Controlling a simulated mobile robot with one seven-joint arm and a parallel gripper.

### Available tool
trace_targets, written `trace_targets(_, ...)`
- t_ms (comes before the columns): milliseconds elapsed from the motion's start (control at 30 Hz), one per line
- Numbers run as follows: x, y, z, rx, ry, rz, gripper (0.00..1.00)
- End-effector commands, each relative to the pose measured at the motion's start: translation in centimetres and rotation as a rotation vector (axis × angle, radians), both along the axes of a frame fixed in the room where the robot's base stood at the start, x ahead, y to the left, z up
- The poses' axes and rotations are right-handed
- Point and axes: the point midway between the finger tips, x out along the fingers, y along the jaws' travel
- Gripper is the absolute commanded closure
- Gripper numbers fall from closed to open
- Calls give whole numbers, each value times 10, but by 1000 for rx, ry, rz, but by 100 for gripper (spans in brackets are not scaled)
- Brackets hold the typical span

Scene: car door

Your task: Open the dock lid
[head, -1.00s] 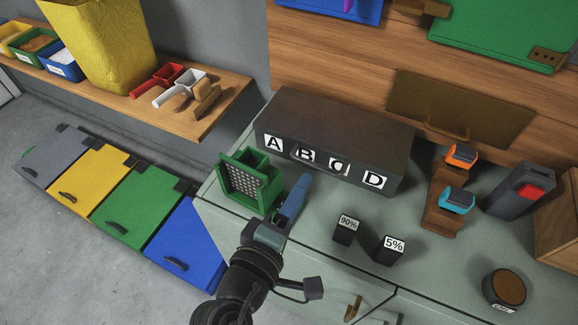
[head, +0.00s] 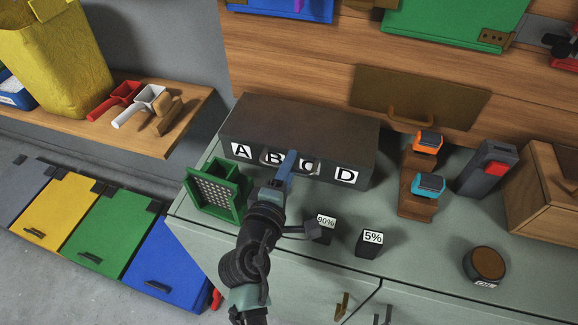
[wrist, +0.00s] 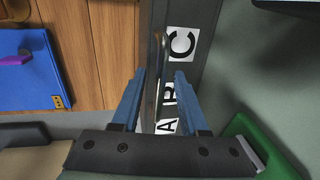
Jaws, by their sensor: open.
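The dock is a long dark box (head: 300,122) on the grey-green cabinet top, with white labels A, B, C and D along its front. Its lid looks closed. A metal bar handle (wrist: 159,62) runs along the lettered front; in the head view my gripper partly covers it near B and C. My gripper (head: 290,158) is at the dock's front. In the wrist view its blue fingers (wrist: 160,73) are apart, one on each side of the handle. Nothing is held, and I cannot tell whether a finger touches the bar.
A green perforated holder (head: 214,192) stands left of my gripper. Small blocks marked 90% (head: 324,229) and 5% (head: 370,243) stand to the right. A wooden stand with orange and teal devices (head: 418,182) is farther right. A brown panel with a handle (head: 420,97) is behind the dock.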

Motion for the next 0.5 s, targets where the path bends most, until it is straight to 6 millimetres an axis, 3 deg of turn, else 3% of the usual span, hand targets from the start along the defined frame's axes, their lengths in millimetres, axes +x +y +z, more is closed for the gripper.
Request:
trace_targets(300, 3, -1, -1, 0, 0, 1, 56)
trace_targets(500, 3, -1, -1, 0, 0, 1, 90)
